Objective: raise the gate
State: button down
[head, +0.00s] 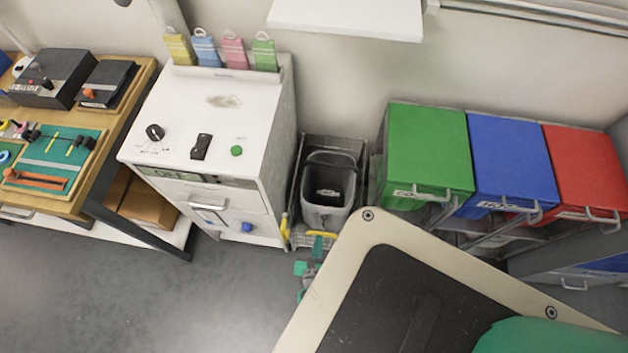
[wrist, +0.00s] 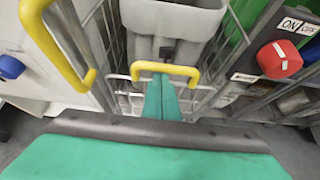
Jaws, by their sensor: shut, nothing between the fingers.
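The wire gate (wrist: 122,88) is at the front of a wire cage that holds a grey bin. A yellow handle (wrist: 182,70) sits on the gate's top edge. It also shows in the head view (head: 322,234), low in front of the bin. My gripper (wrist: 162,80) has its teal fingers shut and empty. The fingertips are at the middle of the yellow handle's bar, and the bar crosses just beyond or over them. I cannot tell if they touch. In the head view my gripper (head: 308,266) is just below the handle, partly hidden by my own body.
The grey bin (head: 328,205) stands between a white cabinet (head: 225,95) and green (head: 430,145), blue (head: 510,155) and red (head: 588,165) lidded bins. A second yellow handle (wrist: 58,50) is at the left. A red knob (wrist: 279,59) is at the right. Floor (head: 190,290) is clear at left.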

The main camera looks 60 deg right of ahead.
jog(key=shift+w+d+r, duration=0.15)
jog(key=shift+w+r, duration=0.05)
jog(key=shift+r, duration=0.2)
jog(key=f+v, duration=0.1)
jog(key=v, duration=0.9)
jog(key=shift+s+a, duration=0.25)
jog(key=shift+s, duration=0.05)
